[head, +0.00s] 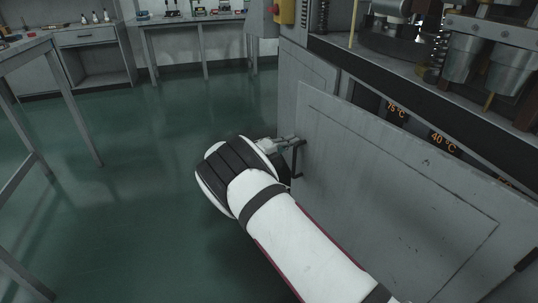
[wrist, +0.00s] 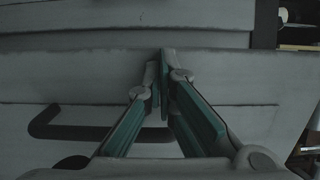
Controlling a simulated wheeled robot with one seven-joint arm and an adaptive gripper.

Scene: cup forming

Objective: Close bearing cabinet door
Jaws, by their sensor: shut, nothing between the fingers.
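The grey bearing cabinet door (head: 400,190) stands ajar at the right of the head view. A dark gap shows behind its upper edge, with orange temperature labels inside. Its dark bar handle (head: 297,160) is near the left edge and also shows in the wrist view (wrist: 70,122). My gripper (head: 298,141) is shut and empty, at the door's left part near the handle's upper end. In the wrist view my gripper's fingertips (wrist: 160,60) are together in front of the grey panel, beside the handle and not around it. Whether they touch the door I cannot tell.
The grey cabinet body (head: 305,72) rises left of the door, with machinery (head: 480,50) above. A workbench (head: 30,45) stands at the left and another table (head: 190,22) at the back. The green floor (head: 130,180) left of my arm is clear.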

